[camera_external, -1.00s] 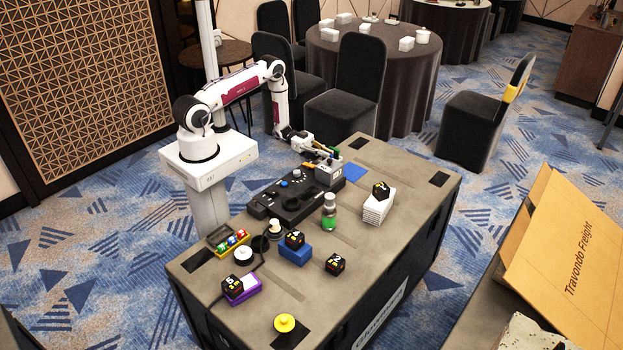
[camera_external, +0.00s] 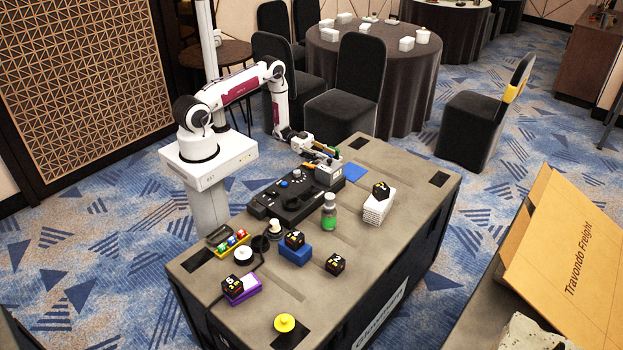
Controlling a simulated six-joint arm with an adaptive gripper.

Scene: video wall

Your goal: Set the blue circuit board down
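My gripper (camera_external: 328,151) is at the far end of the case top, just above and behind a grey box-like device (camera_external: 328,173). Small green and orange parts show around its fingers. They are too small to tell whether they are held or belong to things behind. A flat blue square (camera_external: 355,173) lies on the case top just right of the grey device. I cannot tell whether it is the blue circuit board or a pad. No other blue board can be made out. Whether my fingers are open or shut is not clear.
A black console (camera_external: 292,197) lies beside the grey device. A green-based bottle (camera_external: 329,212), a white stack (camera_external: 377,206) with a black cube (camera_external: 381,190), and a blue block (camera_external: 295,251) stand nearby. The case top (camera_external: 405,178) is clear on the far right.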

